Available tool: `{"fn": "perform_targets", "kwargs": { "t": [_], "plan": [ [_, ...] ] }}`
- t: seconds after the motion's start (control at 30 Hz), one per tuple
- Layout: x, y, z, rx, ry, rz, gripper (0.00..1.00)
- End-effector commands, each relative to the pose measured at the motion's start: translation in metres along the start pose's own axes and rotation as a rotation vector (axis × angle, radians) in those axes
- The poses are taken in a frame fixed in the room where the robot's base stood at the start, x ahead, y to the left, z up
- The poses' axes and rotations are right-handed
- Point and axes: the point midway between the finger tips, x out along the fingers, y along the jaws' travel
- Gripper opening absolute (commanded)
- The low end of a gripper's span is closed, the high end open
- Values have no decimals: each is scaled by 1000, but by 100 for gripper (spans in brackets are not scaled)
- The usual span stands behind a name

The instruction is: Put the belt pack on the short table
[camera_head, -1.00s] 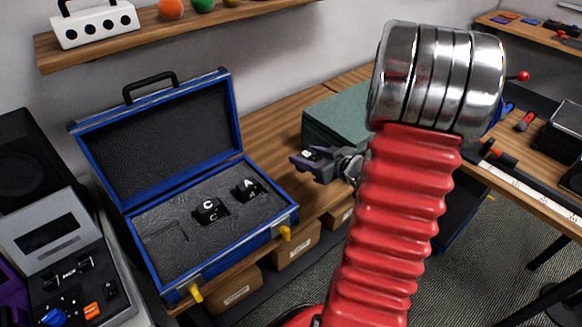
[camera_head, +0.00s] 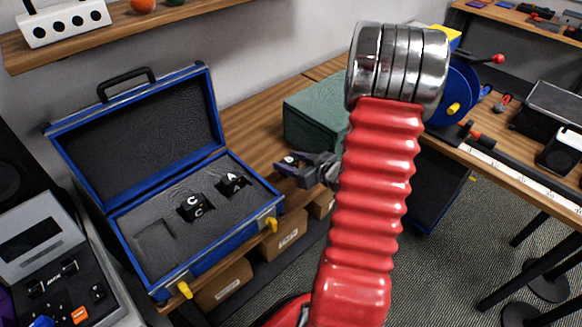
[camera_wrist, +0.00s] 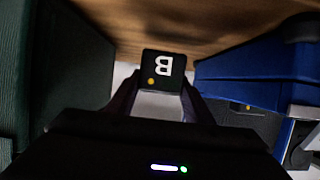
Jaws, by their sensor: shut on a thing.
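My gripper (camera_head: 292,163) is shut on a small black belt pack (camera_wrist: 163,66) marked with a white B and a yellow dot. In the wrist view the pack sits between the two fingertips. In the head view the pack is small and partly hidden by the fingers. The gripper is to the right of the open blue case (camera_head: 272,206), in front of a green box (camera_head: 312,115). Two more black packs, C (camera_head: 194,207) and A (camera_head: 232,183), sit in the case's foam beside an empty slot. I cannot tell which surface is the short table.
The case and green box stand on a wooden bench (camera_head: 262,140). Cardboard boxes (camera_head: 285,236) are below it. Another wooden table (camera_head: 490,152) at the right holds a blue reel (camera_head: 460,95), tools and black devices. Carpeted floor lies between. A shelf (camera_head: 130,30) is overhead.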

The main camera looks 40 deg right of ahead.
Motion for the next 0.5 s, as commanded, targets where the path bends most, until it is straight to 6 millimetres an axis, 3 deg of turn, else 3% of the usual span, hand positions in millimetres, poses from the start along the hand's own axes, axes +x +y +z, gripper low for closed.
{"fn": "perform_targets", "kwargs": {
  "t": [0.2, 0.5],
  "plan": [
    [9, 0, 22, 2, -1, 0, 21],
    [11, 1, 27, 0, 1, 2, 21]
  ]
}}
